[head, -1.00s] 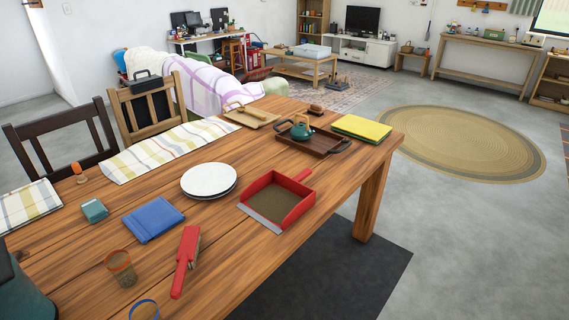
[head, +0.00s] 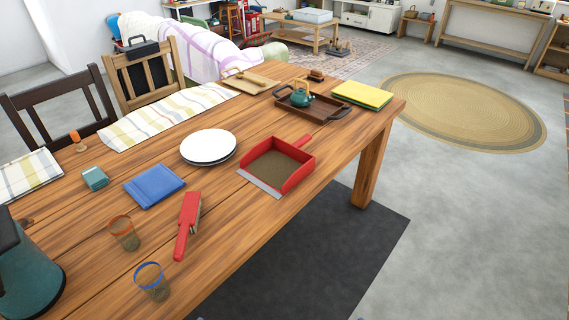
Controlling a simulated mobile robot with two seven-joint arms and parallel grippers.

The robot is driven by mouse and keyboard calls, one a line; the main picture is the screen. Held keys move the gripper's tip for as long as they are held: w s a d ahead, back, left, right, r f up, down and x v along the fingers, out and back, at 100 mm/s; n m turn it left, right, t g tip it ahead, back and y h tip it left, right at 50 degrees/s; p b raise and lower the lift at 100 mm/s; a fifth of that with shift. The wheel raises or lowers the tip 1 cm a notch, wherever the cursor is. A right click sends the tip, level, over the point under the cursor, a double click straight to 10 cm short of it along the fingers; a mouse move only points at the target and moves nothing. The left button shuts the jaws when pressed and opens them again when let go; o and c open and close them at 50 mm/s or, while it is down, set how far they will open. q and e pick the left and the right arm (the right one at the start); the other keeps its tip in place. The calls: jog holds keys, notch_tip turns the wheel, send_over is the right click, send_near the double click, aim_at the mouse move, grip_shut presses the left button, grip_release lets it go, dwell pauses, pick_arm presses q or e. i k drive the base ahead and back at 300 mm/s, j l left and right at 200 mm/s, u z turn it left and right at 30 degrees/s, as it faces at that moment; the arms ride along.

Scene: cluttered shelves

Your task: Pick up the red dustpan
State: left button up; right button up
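The red dustpan (head: 295,177) lies flat on the wooden table (head: 232,228), near the table's front right edge. Its pan has a brownish inside and a grey front lip facing the lower left. Its red handle (head: 303,141) points up and to the right, away from me. Neither of my grippers is in view.
Floor (head: 455,220) right of the table is clear.

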aim_at(275, 165)
jog(key=i+l+u, duration=0.1)
jog(key=l, duration=0.25)
jog(key=i+l, duration=0.3)
jog(key=i+l+u, duration=0.15)
jog(key=l, duration=0.2)
jog(key=i+l, duration=0.2)
jog(key=l, duration=0.15)
jog(key=i+l+u, duration=0.15)
jog(key=l, duration=0.25)
